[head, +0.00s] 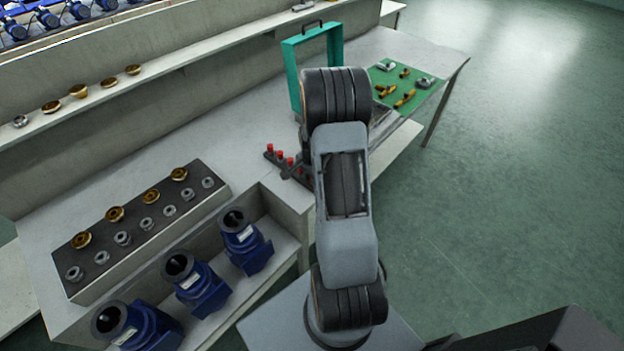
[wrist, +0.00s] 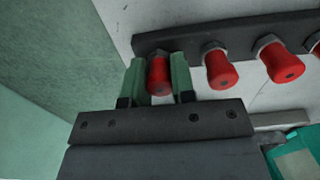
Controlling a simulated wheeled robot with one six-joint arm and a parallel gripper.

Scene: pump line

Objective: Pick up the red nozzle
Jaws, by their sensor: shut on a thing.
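In the wrist view a red nozzle (wrist: 159,77) sits between the two green fingers of my gripper (wrist: 158,62), which is shut on it. The nozzle's far end is at the dark rack bar (wrist: 190,38); I cannot tell whether it is still seated there. More red nozzles stand in a row to its right, a near one (wrist: 219,72) and another (wrist: 281,64), with one cut by the picture edge. In the head view several red nozzles (head: 280,156) show on the rack, left of my arm. My arm hides my gripper and the held nozzle there.
A teal frame with a handle (head: 292,75) stands behind the rack. A green mat (head: 413,84) with brass and grey fittings lies at right. A grey block (head: 150,262) with brass and steel rings and blue pumps (head: 245,243) are at left. Open floor lies right of the bench.

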